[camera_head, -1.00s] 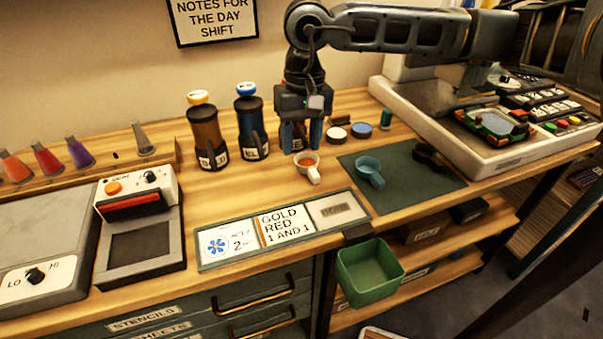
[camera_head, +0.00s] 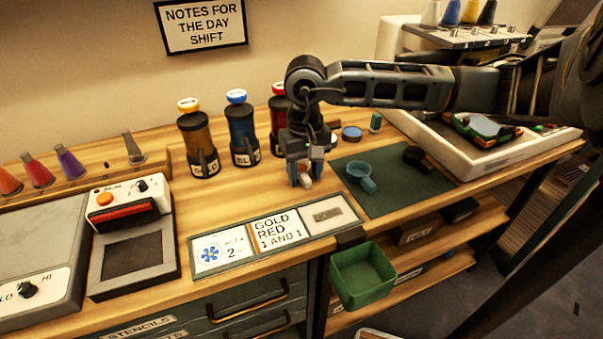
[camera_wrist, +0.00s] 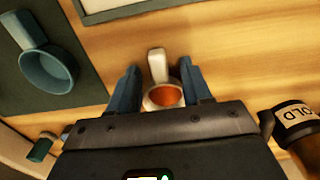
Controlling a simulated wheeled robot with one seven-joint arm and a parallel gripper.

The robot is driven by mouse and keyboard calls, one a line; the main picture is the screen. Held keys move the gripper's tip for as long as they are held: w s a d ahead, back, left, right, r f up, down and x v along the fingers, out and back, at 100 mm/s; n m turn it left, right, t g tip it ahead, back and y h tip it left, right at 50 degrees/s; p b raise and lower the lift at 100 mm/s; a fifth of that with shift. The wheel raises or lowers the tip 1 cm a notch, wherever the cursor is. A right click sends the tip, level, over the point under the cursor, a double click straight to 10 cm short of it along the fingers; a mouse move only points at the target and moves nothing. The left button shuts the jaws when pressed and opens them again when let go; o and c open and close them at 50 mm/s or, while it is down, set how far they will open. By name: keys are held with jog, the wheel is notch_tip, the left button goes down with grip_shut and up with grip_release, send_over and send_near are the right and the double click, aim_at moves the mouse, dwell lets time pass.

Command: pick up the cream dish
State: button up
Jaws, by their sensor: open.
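The cream dish (camera_wrist: 157,66) is a small scoop-like cup with a stub handle and orange-red contents. In the wrist view it lies between the two blue fingers of my gripper (camera_wrist: 161,88), with its handle pointing away from the palm. The fingers are open, with a gap on each side of the dish. In the head view my gripper (camera_head: 300,180) points down over the table, and only a small pale part of the dish (camera_head: 305,181) shows by the fingers; the rest is hidden.
A blue-green dish (camera_head: 359,174) and a black scoop (camera_head: 416,157) sit on the dark green mat (camera_head: 395,197). A card strip (camera_head: 265,232) lies in front; a green bin (camera_head: 362,277) hangs at the table edge.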

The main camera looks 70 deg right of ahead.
grip_shut()
dwell(0.4)
jog(key=shift+r, duration=0.3)
